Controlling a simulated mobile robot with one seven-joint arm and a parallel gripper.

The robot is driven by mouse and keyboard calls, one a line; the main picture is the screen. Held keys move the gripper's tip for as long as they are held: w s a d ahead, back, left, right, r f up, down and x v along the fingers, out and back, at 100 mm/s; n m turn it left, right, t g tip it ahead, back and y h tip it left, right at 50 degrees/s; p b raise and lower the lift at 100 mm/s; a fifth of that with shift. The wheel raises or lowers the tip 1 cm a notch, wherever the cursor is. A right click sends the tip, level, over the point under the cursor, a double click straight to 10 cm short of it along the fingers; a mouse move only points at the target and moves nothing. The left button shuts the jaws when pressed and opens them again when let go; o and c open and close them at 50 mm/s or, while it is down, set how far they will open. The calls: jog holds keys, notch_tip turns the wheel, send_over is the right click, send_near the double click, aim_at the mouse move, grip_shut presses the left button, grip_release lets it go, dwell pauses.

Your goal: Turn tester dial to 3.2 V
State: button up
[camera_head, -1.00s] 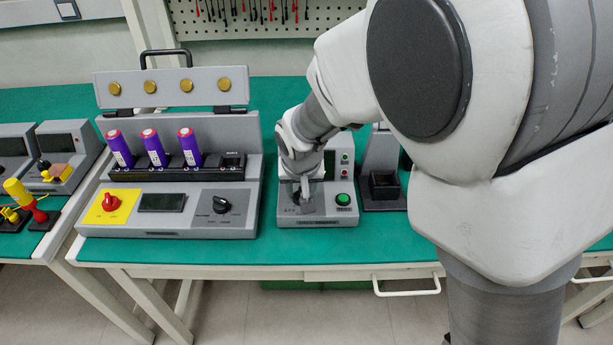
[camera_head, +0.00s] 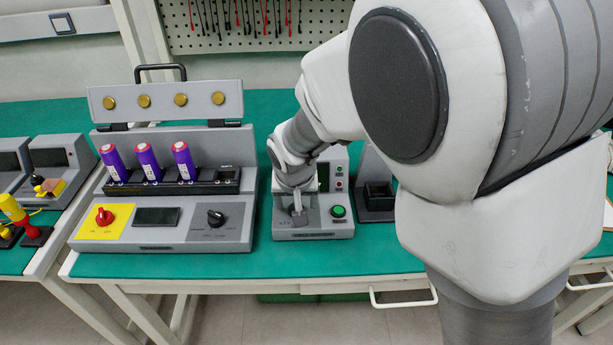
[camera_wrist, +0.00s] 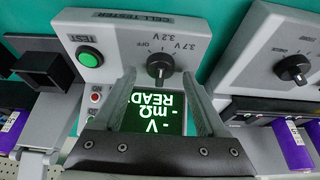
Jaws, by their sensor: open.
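The grey cell tester (camera_head: 318,229) stands on the green bench, under my gripper. In the wrist view, seen upside down, its black dial (camera_wrist: 160,66) has OFF, 3.7 V and 3.2 V labels around it; I cannot tell clearly which one it points to. Its lit screen (camera_wrist: 155,112) shows READY with dashes before mΩ and V. My gripper (camera_wrist: 160,80) is open, its fingertips on either side of the dial, apart from it. In the head view my gripper (camera_head: 298,211) hides most of the dial.
A green TEST button (camera_wrist: 89,56) sits beside the dial. A larger grey unit (camera_head: 190,227) with three purple cells (camera_head: 149,163) and its own black knob (camera_head: 216,218) stands to the left. A black socket fixture (camera_head: 377,200) stands close on the right.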

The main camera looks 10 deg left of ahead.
jog(key=p+v, duration=0.4)
jog(key=v, duration=1.3)
jog(key=shift+s+r, duration=0.2)
jog(key=shift+d, duration=0.1)
jog(key=s+d+r+m, duration=0.15)
jog(key=s+d, duration=0.25)
jog(key=d, duration=0.4)
jog(key=s+d+r+t+h, duration=0.15)
jog(key=s+d, duration=0.25)
jog(key=d, duration=0.5)
jog(key=s+d+r+m+y, duration=0.15)
jog(key=s+d, duration=0.25)
jog(key=d, duration=0.4)
notch_tip(320, 180, up, 13)
jog(key=h+p, duration=0.1)
jog(key=p, duration=1.2)
jog(key=shift+s+r, duration=0.2)
